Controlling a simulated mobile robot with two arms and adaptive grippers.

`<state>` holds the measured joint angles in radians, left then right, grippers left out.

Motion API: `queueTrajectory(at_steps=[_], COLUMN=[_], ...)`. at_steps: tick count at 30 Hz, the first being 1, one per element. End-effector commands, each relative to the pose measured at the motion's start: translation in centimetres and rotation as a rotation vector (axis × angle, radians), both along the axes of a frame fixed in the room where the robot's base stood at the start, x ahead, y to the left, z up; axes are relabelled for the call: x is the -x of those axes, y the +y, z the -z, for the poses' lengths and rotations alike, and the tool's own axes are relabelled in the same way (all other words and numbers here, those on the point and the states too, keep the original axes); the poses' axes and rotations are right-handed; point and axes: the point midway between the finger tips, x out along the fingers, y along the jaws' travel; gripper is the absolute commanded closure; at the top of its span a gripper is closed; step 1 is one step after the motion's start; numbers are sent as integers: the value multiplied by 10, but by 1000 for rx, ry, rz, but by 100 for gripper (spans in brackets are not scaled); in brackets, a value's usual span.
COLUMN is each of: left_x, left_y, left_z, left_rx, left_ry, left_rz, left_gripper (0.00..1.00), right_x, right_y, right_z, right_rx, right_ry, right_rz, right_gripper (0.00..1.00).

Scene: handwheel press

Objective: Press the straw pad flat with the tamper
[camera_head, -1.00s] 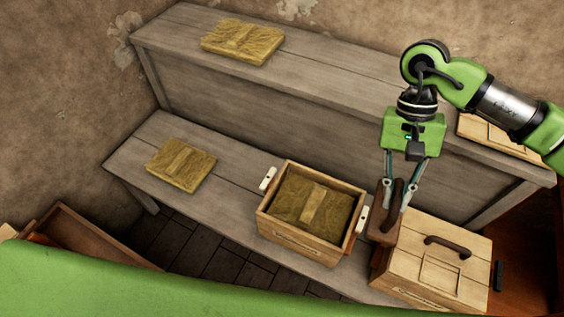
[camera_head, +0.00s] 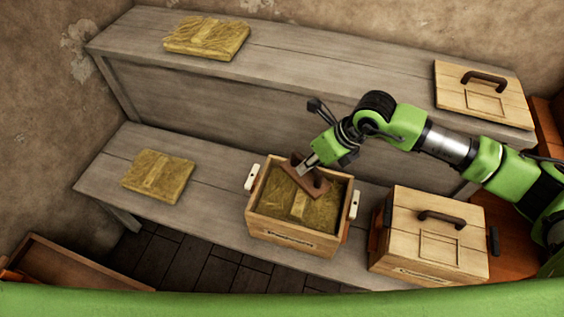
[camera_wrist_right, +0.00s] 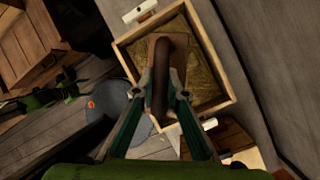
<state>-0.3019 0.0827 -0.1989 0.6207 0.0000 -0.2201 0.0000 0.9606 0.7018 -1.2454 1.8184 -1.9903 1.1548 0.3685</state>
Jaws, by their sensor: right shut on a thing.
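My right gripper (camera_head: 307,161) is shut on the brown wooden tamper (camera_head: 317,184) and holds it over the back part of the open crate (camera_head: 292,238). The right wrist view shows the gripper (camera_wrist_right: 163,92) closed around the tamper's dark handle (camera_wrist_right: 161,75), with its flat plate beyond. The straw pad (camera_head: 297,209) lies inside the crate, partly hidden by the tamper; it also shows in the right wrist view (camera_wrist_right: 206,72). I cannot tell whether the plate touches the pad. My left gripper is not in view.
The crate stands on the lower bench (camera_head: 212,205), beside a lidded crate (camera_head: 420,240) on its right. Another straw pad (camera_head: 158,177) lies at the bench's left. The upper shelf holds a straw pad (camera_head: 207,38) and a handled lid (camera_head: 485,97). Bench between left pad and crate is clear.

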Motion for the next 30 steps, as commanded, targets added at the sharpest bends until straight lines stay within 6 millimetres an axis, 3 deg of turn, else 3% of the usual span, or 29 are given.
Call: queueTrajectory(at_steps=[18, 23, 30], left_x=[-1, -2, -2], left_y=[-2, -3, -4], left_z=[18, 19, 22], left_rx=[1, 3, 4], left_ry=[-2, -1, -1], left_rz=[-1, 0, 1], left_gripper=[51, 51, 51], right_x=[-37, -41, -42], right_y=[60, 65, 66], right_z=[39, 43, 51], right_rx=[-3, -2, -1], right_ry=[-1, 1, 2], right_rz=[875, 984, 1007], right_gripper=[100, 100, 100])
